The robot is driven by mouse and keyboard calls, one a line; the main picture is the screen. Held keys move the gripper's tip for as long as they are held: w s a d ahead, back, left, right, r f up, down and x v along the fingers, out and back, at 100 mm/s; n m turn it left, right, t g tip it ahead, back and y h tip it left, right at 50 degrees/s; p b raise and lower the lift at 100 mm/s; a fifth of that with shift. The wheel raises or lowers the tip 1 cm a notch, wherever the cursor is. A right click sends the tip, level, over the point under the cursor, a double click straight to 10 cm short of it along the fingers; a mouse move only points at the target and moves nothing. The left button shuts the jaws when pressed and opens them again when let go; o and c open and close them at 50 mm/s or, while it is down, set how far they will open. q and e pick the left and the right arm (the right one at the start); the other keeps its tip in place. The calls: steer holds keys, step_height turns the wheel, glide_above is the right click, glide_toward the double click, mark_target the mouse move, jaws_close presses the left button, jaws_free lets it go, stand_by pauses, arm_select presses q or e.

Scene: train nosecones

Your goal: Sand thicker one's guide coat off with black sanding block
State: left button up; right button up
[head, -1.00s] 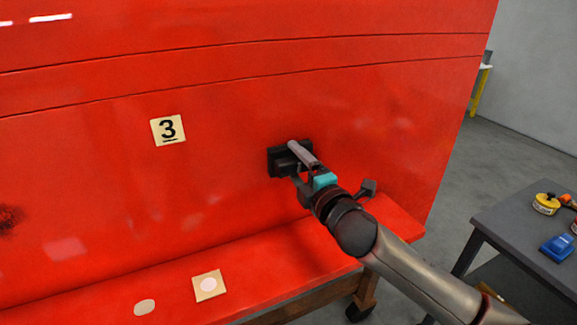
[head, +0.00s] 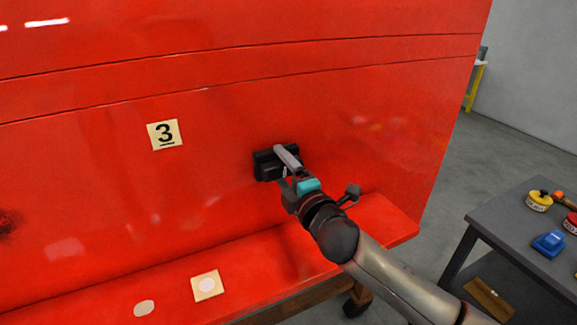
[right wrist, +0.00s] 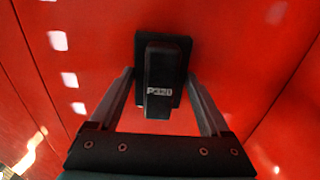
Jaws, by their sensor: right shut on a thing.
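My right gripper (head: 287,168) is shut on the black sanding block (head: 266,166) and holds it at the face of the red nosecone panel (head: 210,190). In the right wrist view the block (right wrist: 163,72) sits between the two fingers, its handle marked P320, with its base against or very close to the red surface; contact is hard to tell. A dark smudge (head: 8,222) shows at the panel's far left. I cannot clearly pick out a guide coat patch or which one is thicker. My left gripper is not in view.
A tag marked 3 (head: 164,134) is on the panel, left of the block. A beige square (head: 207,286) and a pale oval (head: 144,308) lie on the red ledge below.

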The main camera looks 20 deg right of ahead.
steer(key=shift+s+a+p, duration=0.1)
steer(key=shift+a+p, duration=0.4)
steer(key=shift+a, duration=3)
steer(key=p, duration=0.1)
glide_toward(244, 167)
steer(key=shift+d, duration=0.1)
steer(key=shift+s, duration=1.5)
